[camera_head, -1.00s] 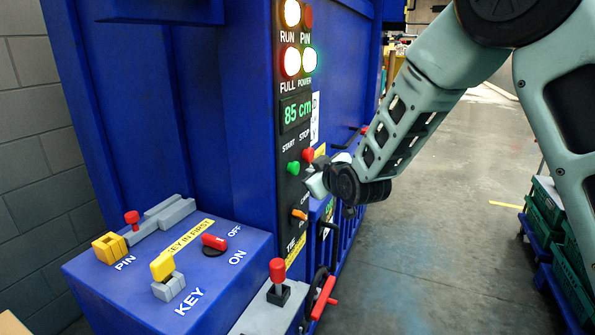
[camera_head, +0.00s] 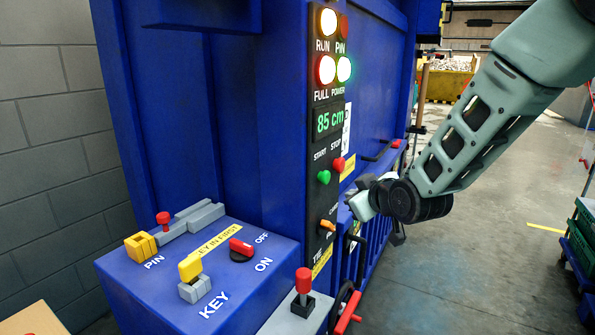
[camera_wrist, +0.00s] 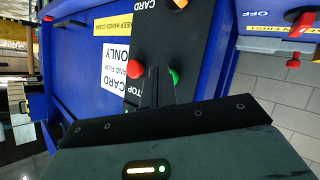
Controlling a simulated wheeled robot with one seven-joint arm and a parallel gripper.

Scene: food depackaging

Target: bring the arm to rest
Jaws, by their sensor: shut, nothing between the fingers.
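My gripper (camera_head: 356,204) is at the end of my pale green arm, right of the machine's control panel. Its fingers are small in the head view and partly turned away. In the wrist view my gripper (camera_wrist: 158,85) shows its dark fingers together with nothing between them. They point toward the black control panel (camera_wrist: 150,40), near the red stop button (camera_wrist: 135,69) and the green start button (camera_wrist: 173,77). I cannot tell the exact gap to the panel, but no contact shows.
The blue machine (camera_head: 220,110) fills the left and middle. Its side box (camera_head: 130,290) carries a yellow key (camera_head: 190,267) and a red switch (camera_head: 241,247). Green crates (camera_head: 585,235) stand at the right edge. The concrete floor (camera_head: 470,280) between is clear.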

